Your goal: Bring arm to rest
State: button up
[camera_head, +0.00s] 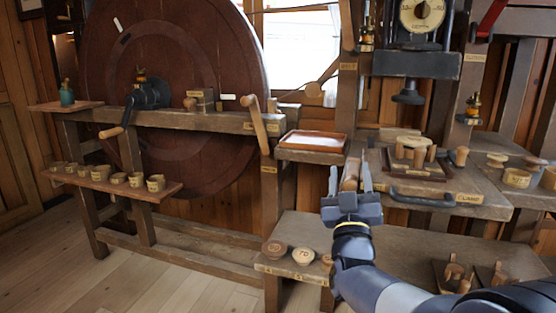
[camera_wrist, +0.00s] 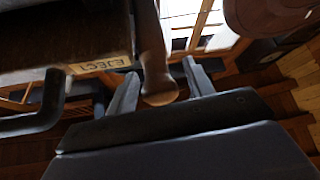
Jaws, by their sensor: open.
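My gripper (camera_head: 350,166) is open in the head view, in front of the workbench (camera_head: 472,190). A wooden lever handle (camera_head: 351,176) shows between its two fingers. In the wrist view my gripper (camera_wrist: 160,70) has its fingers spread apart, with the rounded end of the wooden handle (camera_wrist: 157,85) between them. Gaps show on both sides of the handle, so the fingers do not grip it. A plate marked EJECT (camera_wrist: 100,65) is on the bench edge beside the handle. My arm runs down to the lower right in the head view.
A dark clamp handle (camera_head: 422,199) juts from the bench front, right of my gripper. A reddish tray (camera_head: 315,141) lies behind to the left. A lower bench (camera_head: 400,245) with wooden knobs (camera_head: 303,256) is below. A large wooden wheel (camera_head: 175,60) stands at left; the floor there is clear.

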jog(key=shift+w+d+r+m+g+p, duration=0.15)
jog(key=shift+r+g+p, duration=0.55)
jog(key=shift+p, duration=1.9)
jog(key=shift+w+a+r+m+g+p, duration=0.15)
jog(key=shift+r+g+p, duration=0.5)
jog(key=shift+p, duration=2)
jog(key=shift+w+d+r+m+g+p, duration=0.2)
jog(key=shift+r+g+p, duration=0.45)
jog(key=shift+p, duration=1.95)
jog(key=r+p, duration=0.1)
jog(key=p, duration=0.2)
jog(key=shift+w, duration=0.2)
jog(key=p, duration=0.1)
jog(key=g+p, duration=0.1)
jog(key=shift+w+d+r+p, duration=0.1)
jog(key=shift+w+r+p, duration=0.05)
jog(key=shift+r+p, duration=0.25)
jog(key=w+r+g+p, duration=0.1)
jog(key=p, duration=0.6)
jog(key=shift+d+r+g+y, duration=0.15)
jog(key=shift+g+y, duration=0.15)
jog(key=shift+s+f+b, duration=0.25)
jog(key=shift+s+b, duration=0.2)
jog(key=shift+s, duration=0.4)
jog(key=shift+s+a, duration=0.2)
jog(key=shift+s, duration=0.1)
jog(key=shift+r, duration=0.1)
